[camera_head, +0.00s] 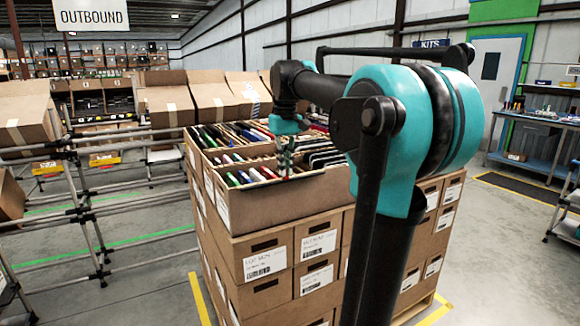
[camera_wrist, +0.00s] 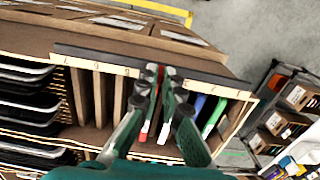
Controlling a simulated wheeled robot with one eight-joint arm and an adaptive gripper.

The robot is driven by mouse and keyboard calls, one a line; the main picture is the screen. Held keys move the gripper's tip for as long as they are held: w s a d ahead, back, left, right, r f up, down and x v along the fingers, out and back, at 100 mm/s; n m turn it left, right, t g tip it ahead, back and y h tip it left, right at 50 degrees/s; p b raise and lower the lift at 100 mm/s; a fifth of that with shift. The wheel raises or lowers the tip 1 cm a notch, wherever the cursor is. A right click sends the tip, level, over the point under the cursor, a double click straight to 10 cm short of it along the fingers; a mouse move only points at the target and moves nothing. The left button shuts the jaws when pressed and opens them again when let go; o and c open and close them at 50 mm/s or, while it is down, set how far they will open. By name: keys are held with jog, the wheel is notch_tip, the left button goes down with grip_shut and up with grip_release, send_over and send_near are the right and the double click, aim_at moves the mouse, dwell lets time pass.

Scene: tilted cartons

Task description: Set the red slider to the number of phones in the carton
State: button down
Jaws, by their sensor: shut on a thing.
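The open carton (camera_head: 262,205) stands on top of a stack of boxes in the head view. It holds slim coloured phones and dark flat devices in dividers. In the wrist view a dark rail with a pale number strip (camera_wrist: 95,65) runs along the carton's edge; its digits are too small to read surely. My gripper (camera_wrist: 158,72) is shut on the red slider (camera_wrist: 161,71), mostly hidden between the fingertips. In the head view my gripper (camera_head: 285,163) is low over the carton. A red-ended phone (camera_wrist: 143,135) and a green phone (camera_wrist: 215,117) show beside my fingers; others are partly covered.
Dark flat devices (camera_wrist: 25,90) fill slots at the left of the wrist view. Empty brown slots lie beside them. A metal rack with tilted cartons (camera_head: 25,118) stands left in the head view, and a workbench (camera_head: 535,140) at the right.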

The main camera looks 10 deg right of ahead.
jog(key=c, duration=1.7)
grip_release()
jog(key=shift+r, duration=0.1)
notch_tip(320, 180, up, 12)
jog(key=shift+f, duration=0.1)
